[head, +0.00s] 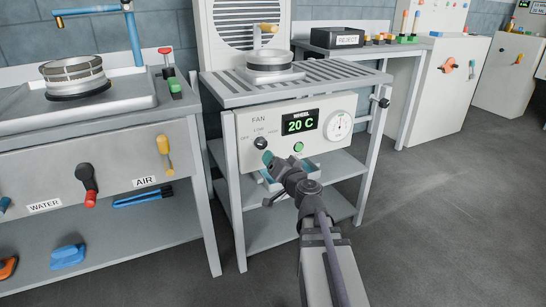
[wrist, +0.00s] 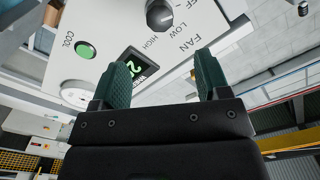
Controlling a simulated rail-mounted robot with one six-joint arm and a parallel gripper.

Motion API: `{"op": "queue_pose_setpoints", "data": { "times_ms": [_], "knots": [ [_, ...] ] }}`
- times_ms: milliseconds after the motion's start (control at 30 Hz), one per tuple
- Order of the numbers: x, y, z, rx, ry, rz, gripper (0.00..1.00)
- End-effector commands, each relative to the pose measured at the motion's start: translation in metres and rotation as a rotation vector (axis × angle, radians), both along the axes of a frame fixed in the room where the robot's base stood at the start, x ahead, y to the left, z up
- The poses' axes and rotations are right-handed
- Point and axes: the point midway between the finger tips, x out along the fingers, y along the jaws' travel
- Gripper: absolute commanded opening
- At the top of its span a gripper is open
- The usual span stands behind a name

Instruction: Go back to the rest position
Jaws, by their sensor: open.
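My gripper (head: 268,160) is in front of the fan panel (head: 265,124) of the middle bench. Its green fingers are apart with nothing between them in the wrist view (wrist: 163,74). The panel has a black fan knob (head: 261,144), a green button (head: 298,147), a dial and a display (head: 300,122) reading 20 C. In the wrist view the knob (wrist: 160,16), the green COOL button (wrist: 85,50) and part of the display (wrist: 134,66) show beyond the fingers. Contact with the panel cannot be told.
A black REJECT box (head: 337,38) stands behind. Open floor (head: 450,210) lies to the right.

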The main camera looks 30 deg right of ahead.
Motion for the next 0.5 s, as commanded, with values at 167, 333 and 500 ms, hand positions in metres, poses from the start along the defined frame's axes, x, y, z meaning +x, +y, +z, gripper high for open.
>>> {"op": "queue_pose_setpoints", "data": {
  "times_ms": [167,333,500],
  "knots": [
    [0.001,0.000,0.000,0.000,0.000,0.000,0.69],
    [0.001,0.001,0.000,0.025,-0.001,0.005,0.69],
    [-0.008,0.047,-0.028,0.083,0.174,0.256,0.69]
  ]
}}
